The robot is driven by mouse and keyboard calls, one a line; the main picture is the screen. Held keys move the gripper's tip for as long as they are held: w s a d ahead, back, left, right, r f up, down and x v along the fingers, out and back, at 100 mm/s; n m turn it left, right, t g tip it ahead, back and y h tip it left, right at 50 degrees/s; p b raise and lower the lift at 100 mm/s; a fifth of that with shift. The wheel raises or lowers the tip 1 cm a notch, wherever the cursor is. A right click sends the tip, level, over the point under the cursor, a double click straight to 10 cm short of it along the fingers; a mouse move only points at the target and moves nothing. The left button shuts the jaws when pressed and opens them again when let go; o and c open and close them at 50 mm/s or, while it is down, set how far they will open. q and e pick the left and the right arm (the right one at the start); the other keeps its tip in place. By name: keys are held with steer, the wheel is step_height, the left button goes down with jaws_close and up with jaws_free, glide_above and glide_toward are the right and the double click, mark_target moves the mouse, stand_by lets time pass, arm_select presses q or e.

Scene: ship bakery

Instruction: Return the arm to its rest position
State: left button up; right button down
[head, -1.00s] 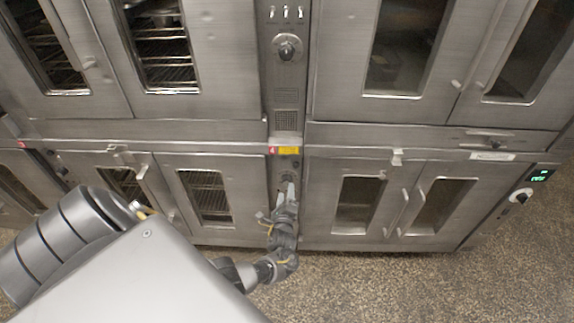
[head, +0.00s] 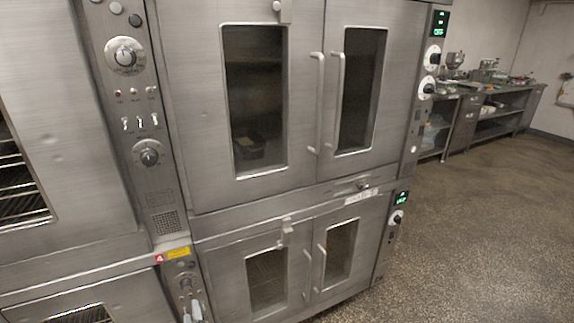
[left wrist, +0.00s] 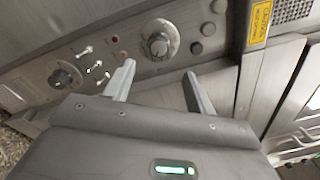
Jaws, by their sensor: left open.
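My left gripper (head: 192,310) shows only as two pale fingertips at the bottom edge of the head view, in front of the lower part of the oven control panel (head: 165,195). In the left wrist view the left gripper (left wrist: 160,72) is open, with its fingers apart and nothing between them. A round dark knob (left wrist: 158,44) on the panel shows just beyond the fingers. Whether the fingers touch the panel I cannot tell. The rest of my left arm is hidden below the head view. My right gripper is in neither view.
Steel ovens with windowed doors stand stacked at the left and middle; an upper door (head: 255,100) and a lower door (head: 268,280) are shut. Door handles (head: 318,100) stick out. Speckled floor (head: 470,230) is open at the right. A steel counter (head: 465,125) stands farther back.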

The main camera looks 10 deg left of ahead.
arm_select(q)
steer(key=s+d+f+n+g+h, duration=0.2)
steer(key=s+f+n, duration=0.1)
steer(key=f, duration=0.4)
steer(key=s+d+f+n+g+h, duration=0.2)
steer(key=s+f+n+h, duration=0.15)
steer(key=f, duration=0.35)
steer(key=s+d+f+n+g+h, duration=0.1)
steer(key=s+d+f+n+g, duration=0.2)
steer(key=f, duration=0.4)
steer(key=s+d+f+n+g+h, duration=0.1)
steer(key=s+f, duration=0.3)
steer(key=s, duration=0.8)
steer(key=s+d+f+n+g+h, duration=0.2)
steer(key=s+f+g, duration=0.1)
steer(key=s, duration=0.8)
steer(key=s+d+f+n+g+h, duration=0.1)
steer(key=s+f, duration=0.5)
steer(key=s, duration=0.6)
steer(key=shift+s+d+n+g, duration=0.3)
steer(key=shift+d+n+g, duration=0.35)
steer(key=shift+g, duration=0.25)
